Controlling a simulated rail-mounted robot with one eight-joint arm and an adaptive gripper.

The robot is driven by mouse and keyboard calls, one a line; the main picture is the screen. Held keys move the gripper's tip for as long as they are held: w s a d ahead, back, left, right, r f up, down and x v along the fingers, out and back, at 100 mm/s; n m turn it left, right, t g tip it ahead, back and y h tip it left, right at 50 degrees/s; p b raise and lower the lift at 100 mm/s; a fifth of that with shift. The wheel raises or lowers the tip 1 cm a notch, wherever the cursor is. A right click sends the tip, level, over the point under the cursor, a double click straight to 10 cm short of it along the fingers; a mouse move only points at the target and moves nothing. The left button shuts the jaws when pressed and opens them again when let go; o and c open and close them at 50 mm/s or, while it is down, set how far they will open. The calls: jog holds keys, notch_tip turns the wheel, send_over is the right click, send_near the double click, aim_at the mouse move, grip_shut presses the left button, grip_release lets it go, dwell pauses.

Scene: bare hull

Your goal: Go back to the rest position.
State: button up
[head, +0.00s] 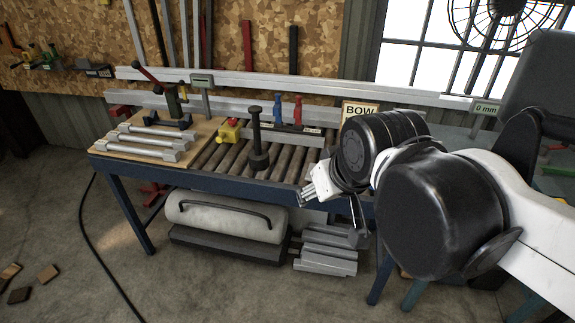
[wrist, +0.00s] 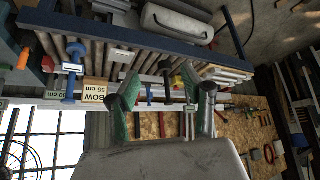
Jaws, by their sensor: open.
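My gripper (head: 308,193) is in front of the roller bench (head: 112,168), at its right part, in the head view. In the wrist view the two green fingers of my gripper (wrist: 168,90) stand apart with nothing between them. The wrist view is turned upside down, with the bench (wrist: 110,38) across its top. No object is held.
The bench bears a board with metal bars (head: 145,140), a black post on a round base (head: 258,140), a yellow box (head: 229,131) and a BOW sign (head: 359,110). A grey-white cylinder (head: 225,216) and metal blocks (head: 328,250) lie below. Open floor is at left.

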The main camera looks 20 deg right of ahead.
jog(key=s+f, duration=0.2)
jog(key=shift+s+f, duration=0.3)
jog(key=shift+s, duration=0.05)
notch_tip(320, 180, down, 9)
jog(key=b, duration=0.8)
jog(key=shift+r+b, duration=0.2)
jog(key=shift+b, duration=0.1)
